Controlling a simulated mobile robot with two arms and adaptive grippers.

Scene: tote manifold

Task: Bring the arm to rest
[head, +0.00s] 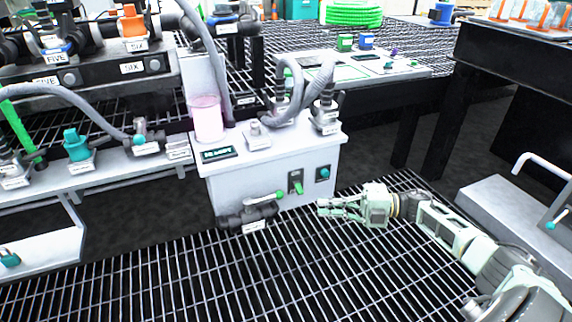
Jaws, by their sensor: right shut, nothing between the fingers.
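My right gripper (325,207) is in the head view, with its arm (450,230) reaching in from the lower right. Its pale fingers point left and are shut with nothing between them. My left gripper does not show.
A white cabinet (235,185) with switches and a pink-filled clear vessel (207,118) stands behind the gripper. A shelf with hoses and valves (78,148) is at left. A dark bench (515,60) and a grey box (500,208) stand at right. Open grating (200,290) lies in front.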

